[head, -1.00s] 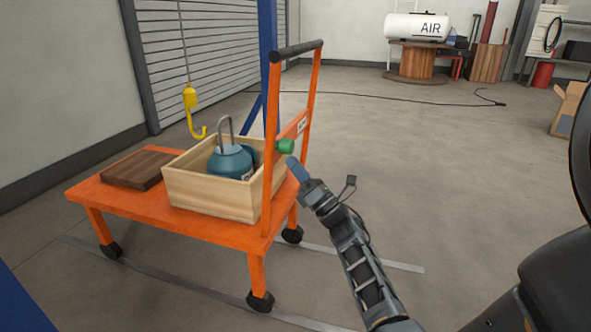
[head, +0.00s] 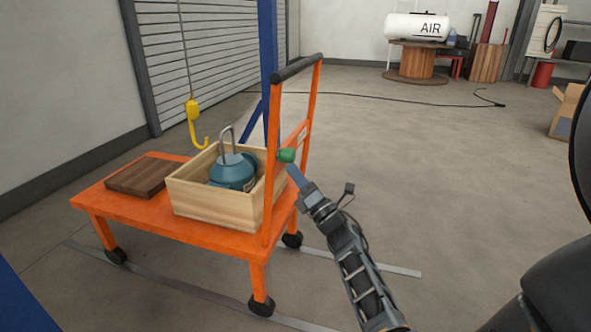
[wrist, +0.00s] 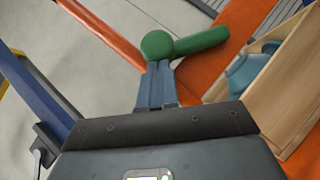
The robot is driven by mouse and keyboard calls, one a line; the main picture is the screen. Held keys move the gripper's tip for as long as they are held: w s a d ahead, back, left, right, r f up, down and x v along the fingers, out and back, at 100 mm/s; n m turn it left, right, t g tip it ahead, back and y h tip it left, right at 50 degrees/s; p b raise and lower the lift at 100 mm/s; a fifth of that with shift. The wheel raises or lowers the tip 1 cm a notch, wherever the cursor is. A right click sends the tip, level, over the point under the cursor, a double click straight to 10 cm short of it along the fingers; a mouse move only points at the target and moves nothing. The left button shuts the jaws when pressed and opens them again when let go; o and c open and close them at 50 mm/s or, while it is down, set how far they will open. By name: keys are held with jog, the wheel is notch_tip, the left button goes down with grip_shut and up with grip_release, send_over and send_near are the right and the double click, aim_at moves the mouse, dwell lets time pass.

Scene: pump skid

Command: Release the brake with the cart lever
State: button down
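The orange cart (head: 180,222) stands on the floor left of my arm, with an upright push frame at its right end. The cart lever is a green handle with a rounded end (head: 286,155), low on that frame. In the wrist view the green lever (wrist: 200,41) extends to the right from its rounded end. My gripper (head: 294,172) is at the lever's rounded end. In the wrist view its blue fingers (wrist: 157,75) are together, tips at the underside of the rounded end, apparently touching it. Nothing shows between them. The brake itself cannot be made out.
A wooden crate (head: 208,205) holding a blue pump-like part (head: 232,172) and a dark wooden board (head: 147,178) rest on the cart. A yellow hook (head: 193,110) hangs behind. A blue post (head: 267,60) stands behind the frame. The floor to the right is open.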

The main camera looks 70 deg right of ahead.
jog(key=d+r+m+g+p, duration=0.6)
jog(key=r+m+g+p, duration=0.1)
jog(key=p, duration=1.7)
jog(key=shift+w+r+m+h+p, duration=0.3)
jog(key=shift+r+m, duration=0.5)
jog(key=shift+m, duration=0.4)
jog(key=shift+s+d+r, duration=0.1)
jog(key=shift+d, duration=0.1)
